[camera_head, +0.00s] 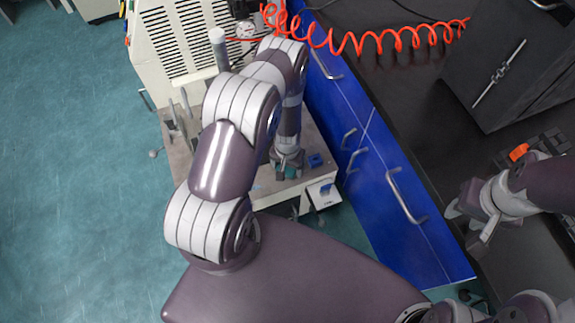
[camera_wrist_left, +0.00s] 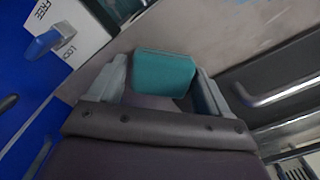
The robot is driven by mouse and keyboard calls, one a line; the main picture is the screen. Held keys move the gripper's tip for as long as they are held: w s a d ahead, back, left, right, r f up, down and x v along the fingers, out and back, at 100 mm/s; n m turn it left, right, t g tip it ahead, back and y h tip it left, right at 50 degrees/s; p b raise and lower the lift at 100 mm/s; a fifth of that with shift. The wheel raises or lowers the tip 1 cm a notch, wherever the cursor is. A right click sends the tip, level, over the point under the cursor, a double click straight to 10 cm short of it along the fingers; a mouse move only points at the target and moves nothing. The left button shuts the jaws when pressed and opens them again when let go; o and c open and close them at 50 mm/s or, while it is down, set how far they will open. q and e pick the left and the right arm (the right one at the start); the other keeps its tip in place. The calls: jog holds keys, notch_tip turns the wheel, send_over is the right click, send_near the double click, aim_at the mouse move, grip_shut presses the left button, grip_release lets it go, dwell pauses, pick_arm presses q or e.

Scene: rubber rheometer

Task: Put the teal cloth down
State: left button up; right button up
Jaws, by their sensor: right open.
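The teal cloth (camera_wrist_left: 165,72) is a small folded block between the fingertips of my left gripper (camera_wrist_left: 166,80) in the left wrist view. It spans nearly the whole gap, and the gripper looks shut on it. In the head view my left gripper (camera_head: 288,160) points down over the beige bench top of the machine (camera_head: 262,186), and only a bit of teal shows there. Whether the cloth touches the surface is not clear. My right gripper (camera_head: 466,222) is open and empty, over the dark counter at the right.
A white box with a blue piece (camera_head: 324,193) is at the bench's front corner. Blue drawers (camera_head: 375,160) with metal handles stand close on the right. A red coiled hose (camera_head: 375,42) runs behind.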

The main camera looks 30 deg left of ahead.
pick_arm(q)
jog(key=shift+r+p, duration=0.3)
jog(key=shift+r, duration=0.1)
pick_arm(e)
jog(key=shift+r, duration=0.3)
notch_tip(320, 180, up, 4)
jog(key=p, duration=0.4)
pick_arm(q)
notch_tip(320, 180, up, 24)
jog(key=w+d, duration=0.1)
jog(key=d, duration=0.1)
pick_arm(e)
jog(key=shift+w+a, duration=0.1)
jog(key=shift+w, duration=0.05)
jog(key=shift+s+r, duration=0.1)
jog(key=shift+s, duration=0.25)
jog(key=shift+w, duration=0.1)
pick_arm(q)
jog(key=s+d+r, duration=0.1)
jog(key=s+r, duration=0.4)
jog(key=r, duration=0.2)
jog(key=s+d+r+m+t, duration=0.1)
jog(key=s+d+r, duration=0.1)
jog(key=s+r, duration=0.3)
notch_tip(320, 180, up, 4)
jog(key=shift+d+f, duration=0.15)
jog(key=shift+f, duration=0.1)
pick_arm(e)
jog(key=shift+w, duration=0.15)
